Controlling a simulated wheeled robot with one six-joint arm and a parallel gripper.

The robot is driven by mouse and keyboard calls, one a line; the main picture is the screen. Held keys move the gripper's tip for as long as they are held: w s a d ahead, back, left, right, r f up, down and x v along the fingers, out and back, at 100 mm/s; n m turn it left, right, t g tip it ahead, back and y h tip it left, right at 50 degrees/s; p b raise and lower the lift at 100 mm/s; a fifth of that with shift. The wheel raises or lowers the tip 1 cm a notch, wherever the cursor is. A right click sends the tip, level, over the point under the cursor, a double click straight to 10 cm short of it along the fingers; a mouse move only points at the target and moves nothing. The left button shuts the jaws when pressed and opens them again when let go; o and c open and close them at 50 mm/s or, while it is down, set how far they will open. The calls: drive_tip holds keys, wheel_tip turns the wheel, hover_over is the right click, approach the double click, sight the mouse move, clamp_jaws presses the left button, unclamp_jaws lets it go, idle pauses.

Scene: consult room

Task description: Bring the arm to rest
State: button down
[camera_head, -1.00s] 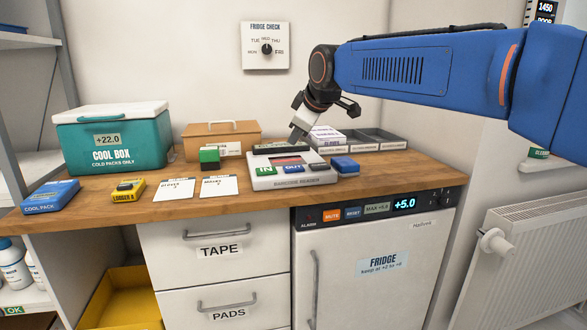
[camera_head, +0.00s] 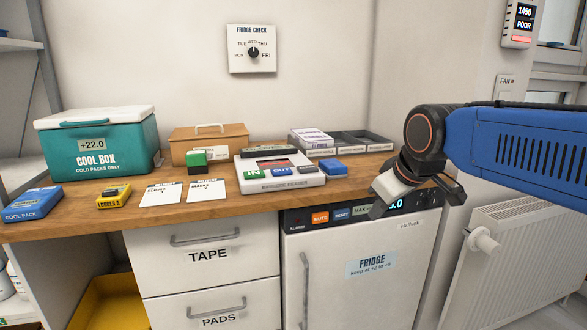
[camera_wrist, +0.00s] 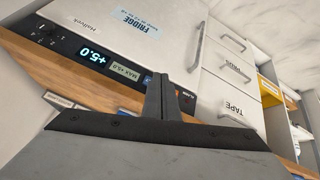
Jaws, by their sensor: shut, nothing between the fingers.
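My arm (camera_head: 520,150) reaches in from the right in the head view, in front of the wall. My gripper (camera_head: 377,208) points down and to the left, at the front right edge of the wooden counter (camera_head: 225,210). It is shut and empty, and covers part of the fridge's control strip. In the wrist view my gripper (camera_wrist: 162,78) shows its fingers together, with the fridge (camera_wrist: 135,35) front and its +5.0 display (camera_wrist: 93,54) beyond them.
The barcode reader (camera_head: 280,183), blue box (camera_head: 333,167), trays (camera_head: 345,141), cool box (camera_head: 98,145), cool pack (camera_head: 33,203) and yellow logger (camera_head: 114,197) sit on the counter. A radiator (camera_head: 520,240) stands at the right. Open air lies above the counter.

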drive_tip(key=s+d+f+m+g, duration=0.1)
drive_tip(key=s+d+f+m, duration=0.2)
drive_tip(key=s+d+f, duration=0.2)
drive_tip(key=s+d+f+m+h, duration=0.1)
drive_tip(key=s+d+f+m, duration=0.3)
drive_tip(key=s+f, duration=0.7)
drive_tip(key=s+d, duration=0.1)
drive_tip(key=s, duration=0.3)
drive_tip(key=shift+s+f+g+h, duration=0.25)
drive_tip(key=shift+f+g+h, duration=0.05)
drive_tip(key=shift+f+g, duration=0.1)
drive_tip(key=shift+r, duration=0.1)
